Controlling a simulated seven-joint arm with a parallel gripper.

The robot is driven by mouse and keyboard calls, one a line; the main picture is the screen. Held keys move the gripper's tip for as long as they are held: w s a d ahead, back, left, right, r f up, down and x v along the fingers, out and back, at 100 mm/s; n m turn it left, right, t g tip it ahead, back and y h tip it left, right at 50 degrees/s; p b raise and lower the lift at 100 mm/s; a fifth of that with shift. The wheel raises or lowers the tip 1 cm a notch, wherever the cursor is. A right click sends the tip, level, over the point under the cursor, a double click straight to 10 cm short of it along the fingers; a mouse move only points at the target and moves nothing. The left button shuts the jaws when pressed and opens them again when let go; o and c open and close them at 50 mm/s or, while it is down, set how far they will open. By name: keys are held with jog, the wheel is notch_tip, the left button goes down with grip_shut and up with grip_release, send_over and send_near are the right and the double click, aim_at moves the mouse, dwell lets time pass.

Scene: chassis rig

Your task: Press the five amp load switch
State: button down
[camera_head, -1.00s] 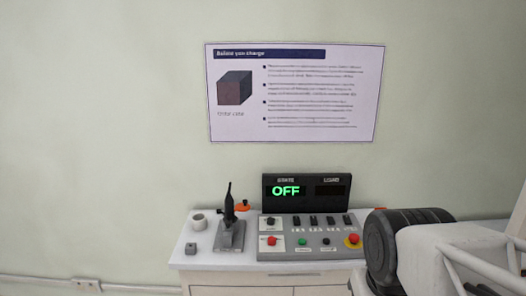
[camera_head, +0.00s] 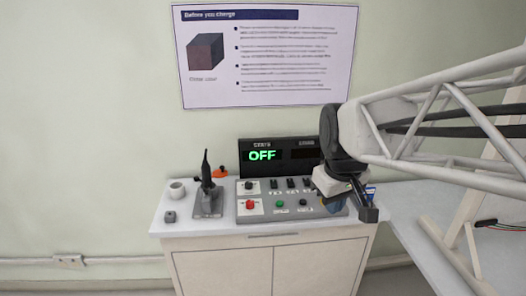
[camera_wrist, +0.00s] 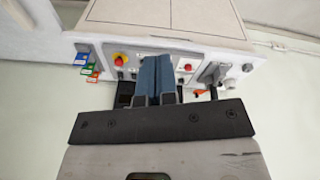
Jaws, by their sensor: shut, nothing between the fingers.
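The control panel (camera_head: 264,208) lies on the cabinet top, and a row of small black load switches (camera_head: 291,183) runs along its back half. Their labels are too small to read, so I cannot tell which is the five amp one. My gripper (camera_head: 334,206) is above the panel's right part, with its blue fingers shut and empty. The arm and gripper hide the panel's right end in the head view. In the wrist view, the shut fingers (camera_wrist: 156,62) cover the panel's middle. Contact with the panel cannot be told.
A dark display (camera_head: 262,156) reading OFF stands behind the panel. A black upright lever (camera_head: 207,180) and white cup (camera_head: 177,190) are at left. A red button on yellow (camera_wrist: 119,58) and coloured cards (camera_wrist: 86,60) show in the wrist view.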

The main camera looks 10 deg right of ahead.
jog(key=w+d+r+n, duration=0.1)
jog(key=w+n, duration=0.2)
jog(key=w, duration=0.8)
jog(key=n+g, duration=0.2)
jog(key=n, duration=1)
send_over(307, 183)
notch_tip(307, 183, down, 13)
jog(key=shift+f, duration=0.1)
notch_tip(307, 183, down, 14)
jog(key=shift+r, duration=0.1)
